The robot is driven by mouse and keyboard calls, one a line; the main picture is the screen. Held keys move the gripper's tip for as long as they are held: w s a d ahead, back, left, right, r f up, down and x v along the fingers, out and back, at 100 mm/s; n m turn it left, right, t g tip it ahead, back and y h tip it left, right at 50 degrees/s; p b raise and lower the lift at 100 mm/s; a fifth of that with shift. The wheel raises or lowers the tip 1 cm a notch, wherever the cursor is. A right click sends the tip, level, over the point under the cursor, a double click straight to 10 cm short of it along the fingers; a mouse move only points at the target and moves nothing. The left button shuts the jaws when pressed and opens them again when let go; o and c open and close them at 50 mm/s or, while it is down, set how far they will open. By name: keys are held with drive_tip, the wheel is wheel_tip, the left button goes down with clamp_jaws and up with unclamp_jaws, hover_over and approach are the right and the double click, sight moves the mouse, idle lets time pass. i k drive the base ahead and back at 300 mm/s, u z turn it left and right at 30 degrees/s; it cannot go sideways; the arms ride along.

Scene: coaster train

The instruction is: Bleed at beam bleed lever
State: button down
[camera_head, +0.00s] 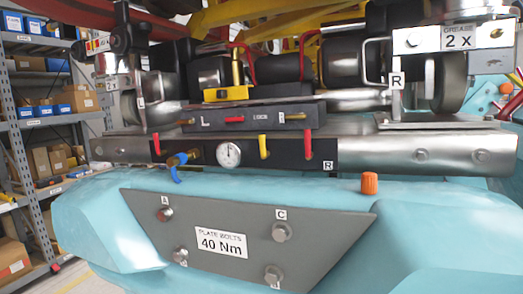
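A steel beam (375,150) crosses the middle of the view with a black panel on its front. The panel carries a red lever (157,145) at the left, a yellow lever (263,146) right of centre and a red lever (308,145) at the right end, near an "R" label. All three stand roughly upright. A brass valve with a blue handle (178,163) sits left of a round white gauge (228,154). I cannot read the gauge or any label marking the bleed lever. My gripper is not in view.
Below is a pale blue body (100,215) with a grey "PLATE BOLTS 40 Nm" plate (325,230). An orange cap (369,183) stands on it. Shelves (20,130) are at left.

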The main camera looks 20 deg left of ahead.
sight(264, 154)
drive_tip(key=z, duration=2.55)
drive_tip(key=k, duration=1.15)
drive_tip(key=u, duration=1.95)
drive_tip(key=i, duration=0.95)
